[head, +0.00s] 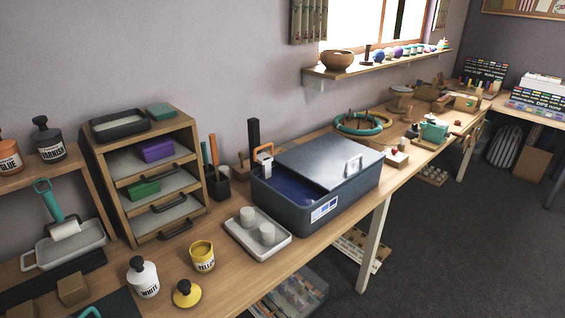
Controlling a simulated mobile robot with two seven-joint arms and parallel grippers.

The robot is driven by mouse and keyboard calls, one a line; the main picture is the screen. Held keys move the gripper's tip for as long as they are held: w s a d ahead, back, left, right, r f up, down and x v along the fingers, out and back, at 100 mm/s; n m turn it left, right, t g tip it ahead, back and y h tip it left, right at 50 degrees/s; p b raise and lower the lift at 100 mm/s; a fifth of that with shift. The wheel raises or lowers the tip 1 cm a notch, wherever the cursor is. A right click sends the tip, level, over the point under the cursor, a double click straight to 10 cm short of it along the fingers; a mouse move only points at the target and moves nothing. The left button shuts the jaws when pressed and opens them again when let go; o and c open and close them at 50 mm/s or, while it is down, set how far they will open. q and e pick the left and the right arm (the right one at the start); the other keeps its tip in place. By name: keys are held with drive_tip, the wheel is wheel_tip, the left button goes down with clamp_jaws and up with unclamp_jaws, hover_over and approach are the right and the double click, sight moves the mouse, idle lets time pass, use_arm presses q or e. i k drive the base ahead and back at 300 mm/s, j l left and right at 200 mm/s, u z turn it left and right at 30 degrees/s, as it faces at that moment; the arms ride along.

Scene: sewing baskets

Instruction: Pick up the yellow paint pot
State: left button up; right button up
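The yellow paint pot (203,258) stands upright on the wooden worktop near the front left, with a dark label reading YELLOW. Its top looks open, with yellow showing inside. A yellow lid with a black knob (187,295) lies on the worktop in front of it, apart from the pot. Neither of my grippers shows in the head view, and nothing is touching the pot.
A white pot (143,279) with a black-knobbed lid stands left of the yellow pot. A pale tray (232,230) with two light cylinders and a blue-grey bin (336,195) lie to the right. A wooden drawer unit (133,203) stands behind. The worktop edge is in front.

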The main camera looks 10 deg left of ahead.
sight(201, 253)
drive_tip(key=i+l+u, duration=0.2)
drive_tip(key=i+l, duration=0.15)
drive_tip(key=i+l+u, duration=0.2)
drive_tip(key=l, duration=0.3)
drive_tip(key=i+u, duration=0.1)
drive_tip(key=u, duration=2.2)
